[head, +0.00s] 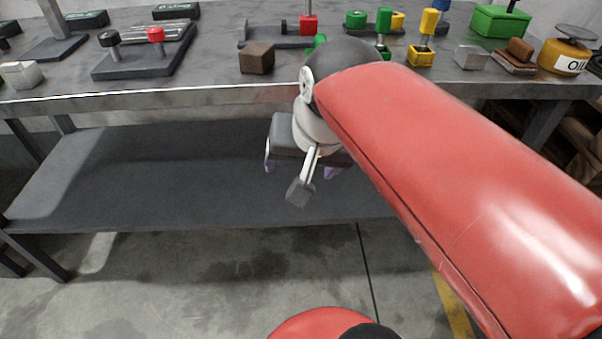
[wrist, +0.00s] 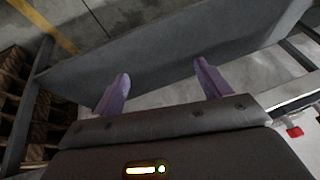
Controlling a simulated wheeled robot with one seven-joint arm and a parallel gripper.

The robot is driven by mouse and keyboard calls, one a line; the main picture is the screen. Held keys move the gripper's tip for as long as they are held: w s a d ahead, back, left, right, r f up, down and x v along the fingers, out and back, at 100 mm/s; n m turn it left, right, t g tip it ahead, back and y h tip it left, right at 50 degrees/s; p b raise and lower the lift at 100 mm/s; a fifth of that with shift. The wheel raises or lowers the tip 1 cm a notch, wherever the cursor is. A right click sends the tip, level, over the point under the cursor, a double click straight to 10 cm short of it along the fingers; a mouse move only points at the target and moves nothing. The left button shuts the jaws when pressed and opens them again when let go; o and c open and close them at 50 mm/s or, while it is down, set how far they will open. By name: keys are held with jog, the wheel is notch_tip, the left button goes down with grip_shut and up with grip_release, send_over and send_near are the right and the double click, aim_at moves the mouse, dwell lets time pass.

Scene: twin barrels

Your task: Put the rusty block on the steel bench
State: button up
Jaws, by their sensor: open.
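A brown, rusty-looking block (head: 257,58) sits on the grey steel bench (head: 200,95), close to its front edge. It stands apart from the fixtures around it. My gripper (head: 300,171) is in front of the bench, below the top's front edge and to the lower right of the block. In the wrist view its two purple fingers (wrist: 161,73) are spread wide with nothing between them. The wrist view looks down on the bench's lower shelf (wrist: 150,62), and the block does not show there. My red arm covers part of the bench's right side.
A black fixture with pegs (head: 140,55) stands left of the block, and a red-block stand (head: 308,25) behind it. Wooden pallets (wrist: 20,95) lie beside the bench. The lower shelf looks empty.

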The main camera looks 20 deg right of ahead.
jog(key=s+f+n, duration=0.4)
jog(key=f, duration=0.3)
jog(key=shift+s, duration=0.25)
jog(key=shift+d+r, duration=0.1)
dwell(0.6)
